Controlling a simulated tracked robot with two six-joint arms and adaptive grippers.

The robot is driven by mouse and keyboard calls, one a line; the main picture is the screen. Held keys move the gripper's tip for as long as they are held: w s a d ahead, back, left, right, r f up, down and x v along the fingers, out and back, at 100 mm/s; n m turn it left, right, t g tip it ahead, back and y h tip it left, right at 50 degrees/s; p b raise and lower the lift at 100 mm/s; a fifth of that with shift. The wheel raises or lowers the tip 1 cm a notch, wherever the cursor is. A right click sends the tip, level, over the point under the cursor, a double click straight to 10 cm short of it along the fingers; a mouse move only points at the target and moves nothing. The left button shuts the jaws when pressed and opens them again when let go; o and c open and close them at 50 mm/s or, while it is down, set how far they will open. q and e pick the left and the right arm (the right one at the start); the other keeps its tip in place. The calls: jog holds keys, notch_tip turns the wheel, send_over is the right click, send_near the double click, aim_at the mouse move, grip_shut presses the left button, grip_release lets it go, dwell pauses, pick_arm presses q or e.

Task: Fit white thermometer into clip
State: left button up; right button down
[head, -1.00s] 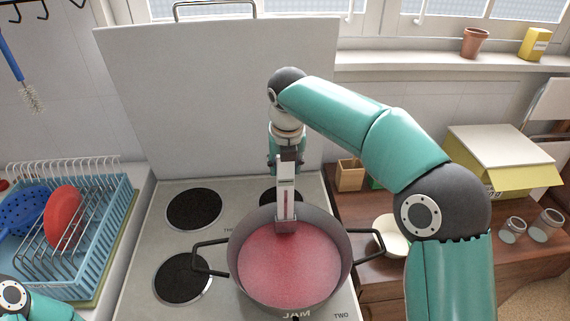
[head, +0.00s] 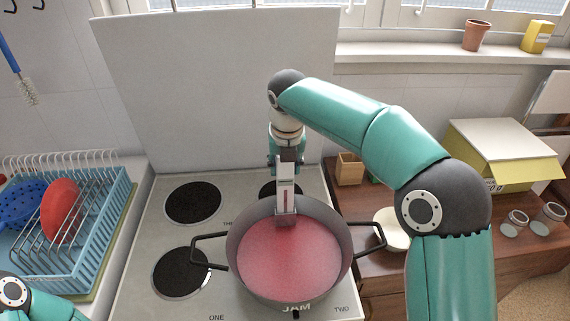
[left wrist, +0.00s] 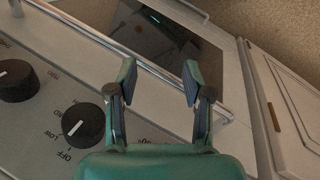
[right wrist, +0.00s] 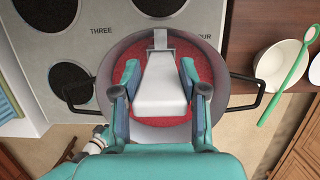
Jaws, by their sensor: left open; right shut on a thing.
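The white thermometer (head: 286,184) hangs upright from my right gripper (head: 287,160), which is shut on its upper part. Its lower end is at the back rim of the dark jam pot (head: 345,247). In the right wrist view the thermometer (right wrist: 160,88) shows as a white wedge between the fingers, over the red jam. A small grey piece (right wrist: 160,40) shows at the pot's rim beyond it; it may be the clip, and I cannot tell whether the thermometer is seated in it. My left gripper (left wrist: 158,75) is open and empty, over the stove's front edge.
The pot stands on the stove (head: 215,245), its two handles sticking out sideways. A blue dish rack (head: 110,225) is at left. A cream bowl (head: 391,229) and jars (head: 548,216) are on the wooden dresser at right. A tall panel (head: 215,90) rises behind.

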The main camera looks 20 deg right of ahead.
jog(key=shift+f+b, duration=0.55)
jog(key=shift+f, duration=0.45)
jog(key=c, duration=0.5)
grip_release()
jog(key=shift+r, duration=0.1)
jog(key=shift+c, duration=0.2)
jog(key=v, duration=1.1)
jog(key=shift+r, duration=0.4)
jog(key=shift+s, duration=0.1)
